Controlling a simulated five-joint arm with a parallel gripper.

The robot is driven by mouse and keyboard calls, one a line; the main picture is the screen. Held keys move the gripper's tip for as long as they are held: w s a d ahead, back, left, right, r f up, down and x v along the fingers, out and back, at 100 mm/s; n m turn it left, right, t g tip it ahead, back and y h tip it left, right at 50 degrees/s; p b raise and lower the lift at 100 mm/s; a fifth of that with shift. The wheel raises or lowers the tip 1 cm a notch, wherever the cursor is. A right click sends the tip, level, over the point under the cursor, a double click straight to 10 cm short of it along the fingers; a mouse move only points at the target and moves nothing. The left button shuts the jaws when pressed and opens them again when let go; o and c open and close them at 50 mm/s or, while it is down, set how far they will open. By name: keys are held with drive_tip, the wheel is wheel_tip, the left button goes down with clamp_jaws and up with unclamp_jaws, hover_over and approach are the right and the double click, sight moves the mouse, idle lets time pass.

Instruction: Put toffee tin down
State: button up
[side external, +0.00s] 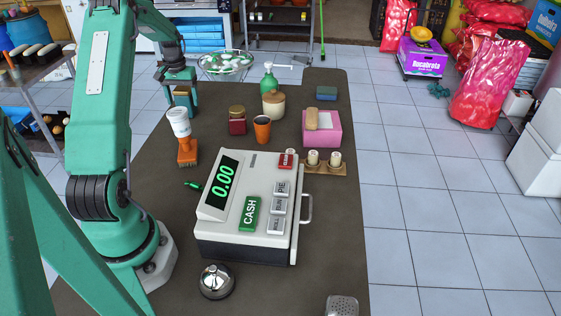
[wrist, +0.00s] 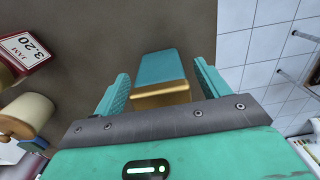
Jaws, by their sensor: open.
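The toffee tin, a teal box with a gold band (wrist: 158,68), shows between my fingers in the wrist view. In the side view the tin (side external: 182,92) is small and partly covered by my fingers, at the far left of the dark counter, where it appears to stand. My gripper (side external: 179,96) points down over it. In the wrist view my gripper (wrist: 160,82) is open, with a finger on each side of the tin and a visible gap at both. The tin's underside is hidden.
A white cup (side external: 179,122) and an orange brush (side external: 187,152) stand just in front of the tin. A red jar (side external: 237,125), an orange cup (side external: 262,129) and a soap bottle (side external: 270,80) are to the right. A cash register (side external: 250,205) fills the counter's middle.

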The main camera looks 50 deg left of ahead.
wheel_tip(320, 180, up, 11)
drive_tip(key=shift+f, duration=0.2)
idle(0.5)
drive_tip(key=shift+w+d+r, duration=0.1)
drive_tip(key=shift+d, duration=0.1)
drive_tip(key=w+d+r+m+t, duration=0.1)
drive_tip(key=d+r, duration=0.3)
drive_tip(key=d, duration=0.4)
drive_tip(key=w+d+r+m+y, duration=0.15)
drive_tip(key=d+r, duration=0.25)
drive_tip(key=d, duration=0.4)
drive_tip(key=d+r+m+t, duration=0.1)
drive_tip(key=d+r+m, duration=0.15)
drive_tip(key=d, duration=0.65)
drive_tip(key=s+d+m+t, duration=0.1)
drive_tip(key=s+d+m, duration=0.1)
drive_tip(key=s+d, duration=0.4)
drive_tip(key=s+d+f+m+t+h, duration=0.1)
drive_tip(key=s+d+m+t, duration=0.1)
drive_tip(key=s+d, duration=0.5)
drive_tip(key=d, duration=0.6)
drive_tip(key=shift+s+f+t, duration=0.25)
drive_tip(key=shift+t, duration=0.05)
